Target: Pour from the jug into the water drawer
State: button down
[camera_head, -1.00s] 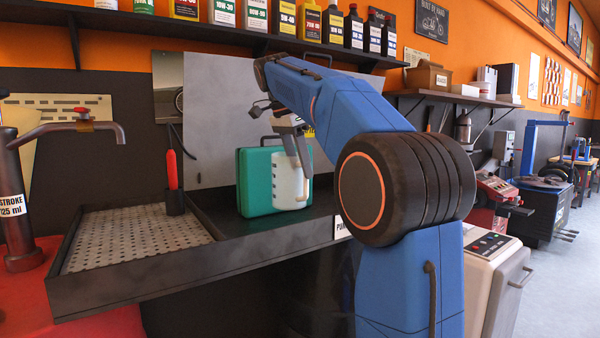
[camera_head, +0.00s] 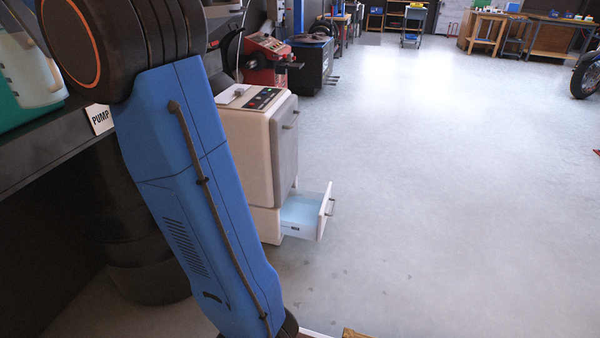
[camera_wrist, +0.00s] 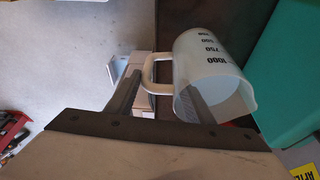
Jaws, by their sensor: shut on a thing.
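The jug is white and translucent with dark volume marks. In the wrist view the jug (camera_wrist: 208,62) lies across the upper middle, its open mouth facing the camera and its handle to the left. My gripper (camera_wrist: 160,82) is shut on the jug at its handle side; the exact contact is partly hidden. The jug (camera_head: 30,68) also shows at the left edge of the head view, in front of the green case. The water drawer (camera_head: 301,212) is pulled out low on the white machine, pale blue inside, well right of the jug.
The white machine (camera_head: 262,135) stands right of the dark bench, which carries a PUMP sign (camera_head: 99,118). The green case (camera_wrist: 287,75) is close beside the jug. The floor (camera_head: 430,200) right of the drawer is clear.

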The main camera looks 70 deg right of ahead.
aim_at(305, 218)
jog(key=k+l, duration=0.2)
jog(key=l, duration=0.45)
jog(key=k+l+z, duration=0.15)
jog(key=l, duration=0.5)
jog(key=k+l, duration=0.3)
jog(key=l, duration=0.35)
jog(key=k+l+z, duration=0.15)
jog(key=l, duration=0.5)
jog(key=k+l, duration=0.15)
jog(key=l, duration=0.5)
jog(key=k+l+z, duration=0.1)
jog(key=l, duration=0.6)
jog(key=k+l+z, duration=0.1)
jog(key=l, duration=0.6)
jog(key=k+l, duration=0.2)
jog(key=l, duration=0.5)
jog(key=z, duration=0.05)
